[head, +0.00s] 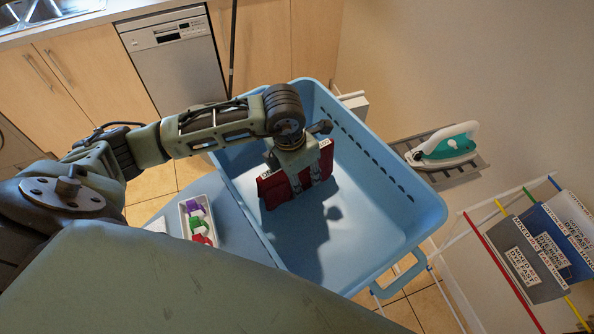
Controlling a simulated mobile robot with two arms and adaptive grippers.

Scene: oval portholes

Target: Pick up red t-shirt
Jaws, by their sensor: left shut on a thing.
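The red t-shirt (273,190) is a dark red folded piece with a pale lettered strip along its upper edge. It is inside the blue basket (425,198), towards the basket's far left part. My left gripper (305,181) reaches down into the basket from the left and is shut on the red t-shirt. The gripper and its fingers hide the middle of the shirt. A shadow lies on the basket floor below it; I cannot tell whether the shirt touches the floor. My right gripper is not in view.
A small white tray (184,220) with purple, green and red items sits left of the basket on a blue-grey surface (232,215). An iron (446,147) rests at the right. The basket's near part is empty.

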